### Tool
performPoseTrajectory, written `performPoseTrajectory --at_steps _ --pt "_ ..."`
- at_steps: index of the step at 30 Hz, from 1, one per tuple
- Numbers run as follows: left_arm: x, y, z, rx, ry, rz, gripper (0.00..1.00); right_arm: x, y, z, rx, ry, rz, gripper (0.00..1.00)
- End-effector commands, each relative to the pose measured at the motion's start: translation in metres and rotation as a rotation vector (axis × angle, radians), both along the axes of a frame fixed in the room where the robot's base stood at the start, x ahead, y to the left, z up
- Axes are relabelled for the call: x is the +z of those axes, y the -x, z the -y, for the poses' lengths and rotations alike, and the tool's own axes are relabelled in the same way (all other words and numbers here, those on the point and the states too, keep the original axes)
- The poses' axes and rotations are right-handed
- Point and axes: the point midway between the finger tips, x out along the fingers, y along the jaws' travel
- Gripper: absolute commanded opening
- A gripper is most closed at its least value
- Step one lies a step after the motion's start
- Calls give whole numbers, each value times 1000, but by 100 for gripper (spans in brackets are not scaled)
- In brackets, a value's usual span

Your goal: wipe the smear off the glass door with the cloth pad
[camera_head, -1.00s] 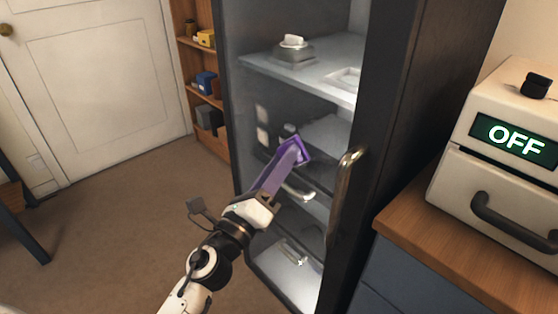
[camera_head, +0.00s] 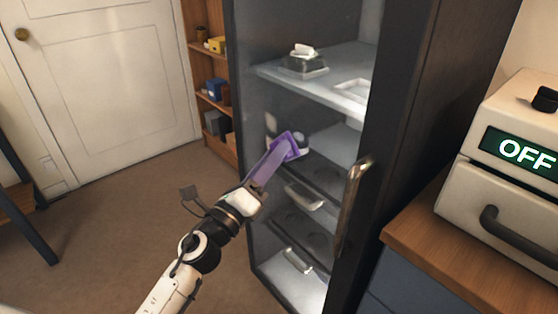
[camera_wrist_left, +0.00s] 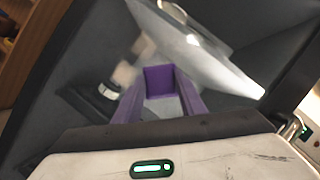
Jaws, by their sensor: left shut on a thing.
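The glass door (camera_head: 265,232) of a tall dark cabinet stands in front of me, with a metal handle (camera_head: 351,200) on its right side. My left gripper (camera_head: 272,164) has long purple fingers and is shut on the purple cloth pad (camera_head: 287,144), at or very near the glass. The pad also shows in the wrist view (camera_wrist_left: 158,79), between the fingers. Contact with the glass cannot be told. Pale blurry patches (camera_head: 271,125) by the pad may be the smear; the pad partly hides this area. Pale blotches also show in the wrist view (camera_wrist_left: 125,74). My right gripper is out of view.
Behind the glass are shelves (camera_head: 330,92) with a small device (camera_head: 304,62). A beige oven-like box (camera_head: 500,190) reading OFF stands on a wooden counter (camera_head: 420,232) at the right. A wooden bookshelf (camera_head: 220,90) stands behind at left.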

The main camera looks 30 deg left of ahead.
Motion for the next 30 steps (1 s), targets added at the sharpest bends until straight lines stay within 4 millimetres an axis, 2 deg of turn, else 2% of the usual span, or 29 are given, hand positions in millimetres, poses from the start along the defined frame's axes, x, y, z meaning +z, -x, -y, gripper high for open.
performPoseTrajectory --at_steps 21,30 --pt "-1 -20 -43 -1 -1 0 19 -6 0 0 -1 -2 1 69" --pt "0 -24 -54 0 -3 1 19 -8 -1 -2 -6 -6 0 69"
